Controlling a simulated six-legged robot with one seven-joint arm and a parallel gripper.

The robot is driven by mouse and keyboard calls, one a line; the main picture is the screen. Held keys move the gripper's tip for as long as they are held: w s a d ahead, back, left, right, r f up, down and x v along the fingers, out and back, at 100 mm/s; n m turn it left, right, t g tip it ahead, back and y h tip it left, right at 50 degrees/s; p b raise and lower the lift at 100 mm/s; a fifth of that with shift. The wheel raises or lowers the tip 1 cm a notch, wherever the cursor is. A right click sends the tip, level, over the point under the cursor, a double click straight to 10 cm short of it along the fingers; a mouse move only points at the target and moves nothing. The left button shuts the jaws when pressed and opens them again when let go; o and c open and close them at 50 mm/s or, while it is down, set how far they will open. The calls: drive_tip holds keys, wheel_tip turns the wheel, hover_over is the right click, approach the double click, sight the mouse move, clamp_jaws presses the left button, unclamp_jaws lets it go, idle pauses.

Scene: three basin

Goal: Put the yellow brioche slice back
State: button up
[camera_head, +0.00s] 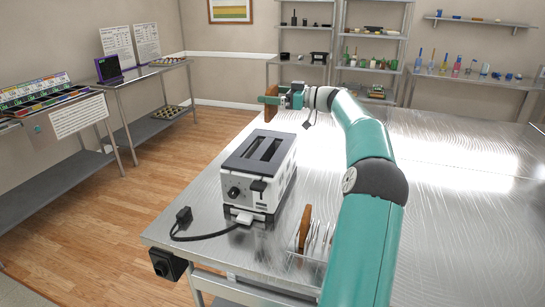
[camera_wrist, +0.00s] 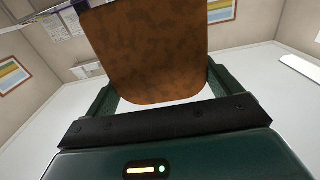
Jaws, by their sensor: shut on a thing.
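A brown toasted bread slice (camera_wrist: 150,50) is held between the fingers of my gripper (camera_head: 268,100); its broad face fills the top middle of the wrist view. In the head view the held slice (camera_head: 272,103) is upright in the air, beyond the toaster. The toaster (camera_head: 258,172) is white and grey with two dark slots on top, and stands on the metal table. A wire rack (camera_head: 300,262) at the front of the table holds another brown slice (camera_head: 305,226) upright. I see no clearly yellow slice. My arm hides part of the rack's right side.
The metal table (camera_head: 460,200) is bare to the right of my arm. A black cord with a plug (camera_head: 184,215) lies by the toaster at the left edge. Shelves with bottles stand at the back, and side tables (camera_head: 145,66) stand along the left wall.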

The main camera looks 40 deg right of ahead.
wheel_tip(320, 180, down, 17)
drive_tip(key=shift+w, duration=0.1)
drive_tip(key=o, duration=0.8)
drive_tip(key=shift+c, duration=0.2)
